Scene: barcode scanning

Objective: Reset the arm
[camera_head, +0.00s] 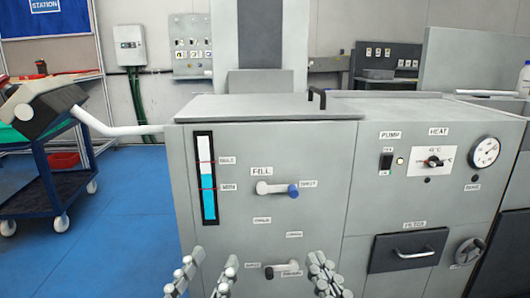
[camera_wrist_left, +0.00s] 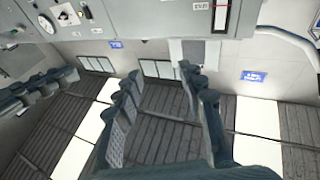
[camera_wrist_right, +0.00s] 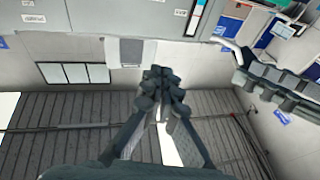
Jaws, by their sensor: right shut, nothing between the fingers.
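My left gripper (camera_head: 207,268) is at the bottom of the head view, in front of the grey machine. Its two fingers are apart with nothing between them, also in the left wrist view (camera_wrist_left: 158,78). My right gripper (camera_head: 322,268) is just to its right in the head view, at a similar height. Its fingertips meet in the right wrist view (camera_wrist_right: 160,78), with nothing held. Both grippers point toward the front of the machine, and I see no contact with it. The lower parts of both arms are cut off by the head view's bottom edge.
The grey machine (camera_head: 220,240) fills the middle and right. Its front has a fill lever (camera_head: 276,189), a lower lever (camera_head: 283,270), a pump switch (camera_head: 387,161), a gauge (camera_head: 485,152) and a filter drawer (camera_head: 408,252). A blue cart (camera_head: 60,190) stands left on open blue floor.

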